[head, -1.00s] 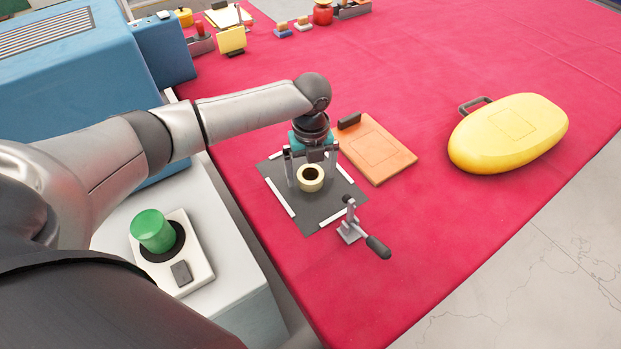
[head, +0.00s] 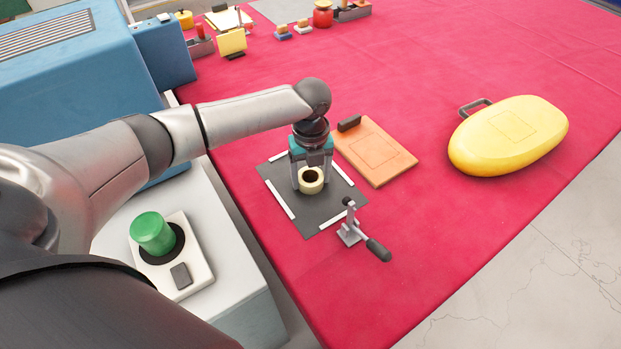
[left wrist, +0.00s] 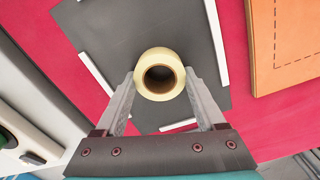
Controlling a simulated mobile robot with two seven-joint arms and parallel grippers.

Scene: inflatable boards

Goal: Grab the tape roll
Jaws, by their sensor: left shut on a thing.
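The cream tape roll (head: 311,187) stands on the dark grey mat (head: 311,218) with its dark hole facing up. My left gripper (head: 310,182) points down at it, its fingers closed against two opposite sides of the roll. In the left wrist view the roll (left wrist: 160,62) sits between the two fingertips (left wrist: 160,85), and the mat (left wrist: 130,30) with white edge strips lies beneath. I cannot tell any gap between roll and mat. My right gripper is not in view.
An orange board (head: 385,158) lies behind and right of the mat. A lever clamp (head: 352,232) stands at the mat's front right. A yellow inflated case (head: 510,135) lies to the right. A green button box (head: 153,232) is at left. The red cloth (head: 420,225) is clear centre right.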

